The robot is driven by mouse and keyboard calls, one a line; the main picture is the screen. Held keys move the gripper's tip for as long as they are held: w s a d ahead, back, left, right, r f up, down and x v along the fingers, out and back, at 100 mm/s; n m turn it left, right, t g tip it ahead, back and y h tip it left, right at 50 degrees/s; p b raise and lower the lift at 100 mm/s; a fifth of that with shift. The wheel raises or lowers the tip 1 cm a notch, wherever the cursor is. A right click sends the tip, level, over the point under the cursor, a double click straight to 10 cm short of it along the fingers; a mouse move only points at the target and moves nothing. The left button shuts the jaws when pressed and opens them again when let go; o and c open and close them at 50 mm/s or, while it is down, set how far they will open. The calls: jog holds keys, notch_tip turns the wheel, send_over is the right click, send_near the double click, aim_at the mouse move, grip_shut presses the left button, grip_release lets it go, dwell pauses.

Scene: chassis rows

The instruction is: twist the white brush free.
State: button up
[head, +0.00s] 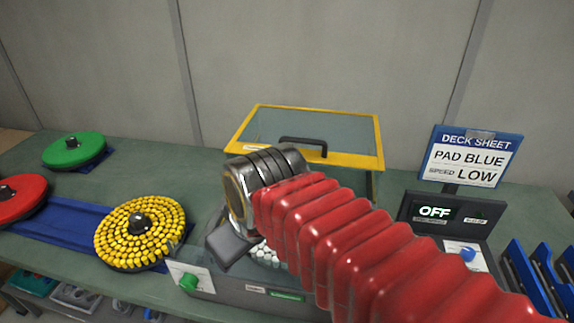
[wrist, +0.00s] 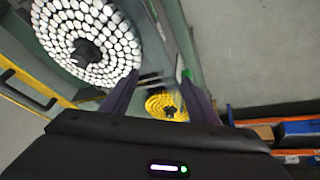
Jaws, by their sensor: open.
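The white brush (wrist: 85,40) is a round disc of white bristle tufts with a dark central hub, at the upper left of the wrist view. In the head view only a small patch of its white tufts (head: 265,255) shows; my arm and gripper hide the rest. My gripper (wrist: 159,76) is open, with nothing between its two dark fingers. In the head view my gripper (head: 228,245) is over the bench, at the brush's left side.
A yellow-framed clear lid (head: 350,158) with a black handle stands behind my arm. A yellow brush (head: 120,245), a red disc (head: 18,200) and a green disc (head: 75,147) lie left. The display (head: 440,212) reads OFF. A sign (head: 470,160) reads PAD BLUE, SPEED LOW. Blue racks (head: 535,275) stand right.

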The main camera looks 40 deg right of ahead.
jog(key=w+d+r+n+g, duration=0.2)
jog(key=w+d+n, duration=0.3)
jog(key=d+n, duration=0.3)
jog(key=w+d+r+n+g, duration=0.3)
jog(key=w+d+n, duration=0.2)
jog(key=d+n, duration=0.3)
jog(key=shift+d+n, duration=0.4)
jog(key=shift+d, duration=0.75)
jog(key=shift+f, duration=0.15)
notch_tip(320, 180, down, 14)
jog(key=shift+r, duration=0.15)
jog(key=shift+c, duration=0.6)
grip_shut()
dwell(0.4)
